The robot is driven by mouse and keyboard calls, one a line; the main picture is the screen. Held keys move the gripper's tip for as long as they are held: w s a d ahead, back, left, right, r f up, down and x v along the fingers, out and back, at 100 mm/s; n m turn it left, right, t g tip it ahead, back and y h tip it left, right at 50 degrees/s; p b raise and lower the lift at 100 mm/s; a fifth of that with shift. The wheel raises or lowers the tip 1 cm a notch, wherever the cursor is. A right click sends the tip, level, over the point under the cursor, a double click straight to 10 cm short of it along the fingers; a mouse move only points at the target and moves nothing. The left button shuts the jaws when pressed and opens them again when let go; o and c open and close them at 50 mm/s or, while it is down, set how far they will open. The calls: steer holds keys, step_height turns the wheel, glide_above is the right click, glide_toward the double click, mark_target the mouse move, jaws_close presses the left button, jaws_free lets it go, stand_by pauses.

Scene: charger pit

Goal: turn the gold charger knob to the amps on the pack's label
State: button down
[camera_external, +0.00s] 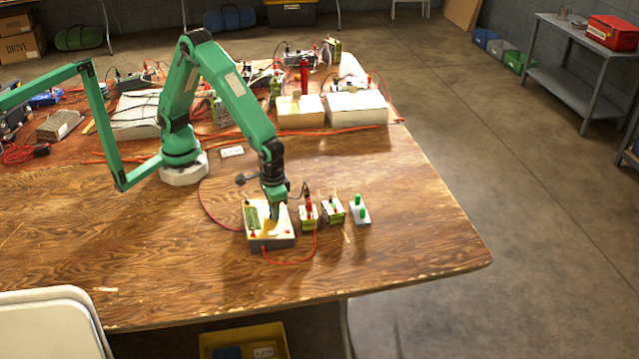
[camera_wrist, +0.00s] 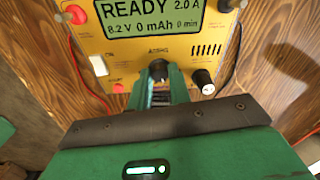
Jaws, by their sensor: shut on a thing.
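The gold charger (camera_wrist: 130,53) fills the top of the wrist view. Its green display (camera_wrist: 150,17) reads READY, 2.0 A, 8.2 V, 0 mAh, 0 min. A black knob (camera_wrist: 158,69) sits below the display, under a dial marking. My gripper (camera_wrist: 160,80) is shut on this knob, a green finger on either side. In the external view the charger (camera_external: 286,242) stands on the table, and my gripper (camera_external: 276,207) reaches down onto it from above. Several packs stand to its right; the nearest pack (camera_external: 308,224) has a red lead near it. Their label text is too small to read.
Red leads loop around the charger. The table (camera_external: 400,250) is clear at the front right; other equipment stands at the back.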

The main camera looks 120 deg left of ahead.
steer(key=c, duration=1.3)
jaws_free()
steer(key=shift+w+r, duration=0.15)
steer(key=shift+r, duration=3.75)
